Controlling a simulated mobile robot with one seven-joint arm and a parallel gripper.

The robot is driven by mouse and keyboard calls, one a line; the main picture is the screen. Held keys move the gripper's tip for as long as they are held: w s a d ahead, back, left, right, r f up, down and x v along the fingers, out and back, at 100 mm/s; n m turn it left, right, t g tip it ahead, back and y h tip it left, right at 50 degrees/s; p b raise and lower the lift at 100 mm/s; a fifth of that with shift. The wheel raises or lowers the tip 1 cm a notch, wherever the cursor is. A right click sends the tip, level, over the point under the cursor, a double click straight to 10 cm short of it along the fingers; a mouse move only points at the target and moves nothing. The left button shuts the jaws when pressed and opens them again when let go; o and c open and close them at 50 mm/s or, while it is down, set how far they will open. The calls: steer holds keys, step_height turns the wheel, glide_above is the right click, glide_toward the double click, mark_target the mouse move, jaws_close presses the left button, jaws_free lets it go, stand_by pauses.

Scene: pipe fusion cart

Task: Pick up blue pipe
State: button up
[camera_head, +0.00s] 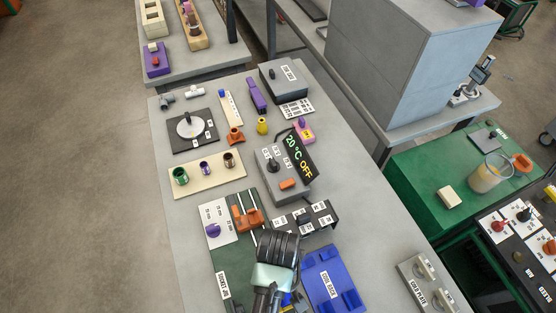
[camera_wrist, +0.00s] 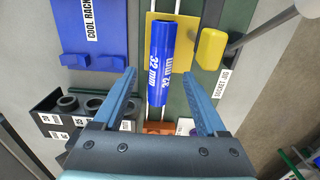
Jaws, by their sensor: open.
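The blue pipe (camera_wrist: 162,45), marked 32 mm, lies lengthwise on a yellow block (camera_wrist: 186,38) over the rails of the green socket jig (camera_wrist: 238,20) in the wrist view. My gripper (camera_wrist: 160,80) is open, with one finger on each side of the pipe's near end in the picture. Gaps show between the fingers and the pipe; I cannot tell the height difference. In the head view my gripper (camera_head: 272,288) is over the near end of the jig and hides most of the pipe.
The blue cool rack (camera_head: 333,278) lies right of the gripper. A yellow knob (camera_wrist: 211,48) on a bar stands close beside the pipe. An orange clamp (camera_head: 246,217) and a black stand with sockets (camera_head: 303,219) are farther up the table. The table's left margin (camera_head: 180,240) is clear.

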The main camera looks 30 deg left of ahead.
steer(key=shift+s+f, duration=0.1)
steer(key=shift+f, duration=1.3)
steer(key=shift+c, duration=0.2)
jaws_close()
